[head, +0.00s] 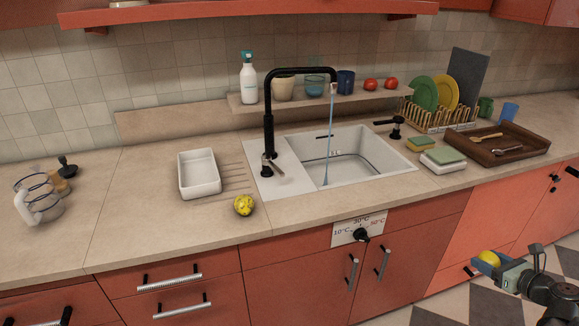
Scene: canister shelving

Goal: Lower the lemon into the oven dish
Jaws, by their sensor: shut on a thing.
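The lemon (489,257) is a smooth yellow thing at the lower right, held out in front of the red cabinets. My gripper (488,262) is shut on it, with blue fingers at its sides. The fingers and the gripper body hide part of the lemon. The oven dish (200,190) is a white rectangular dish standing on the counter, left of the sink. It looks empty. My gripper and the lemon are far to the right of the dish and apart from it.
A yellow ball with dark marks (243,205) lies in front of the dish. The sink (370,137) with a tall black tap (268,132) stands right of it. A glass jug (40,205) is at the left. A brown tray (495,152) and sponges (443,156) are at the right.

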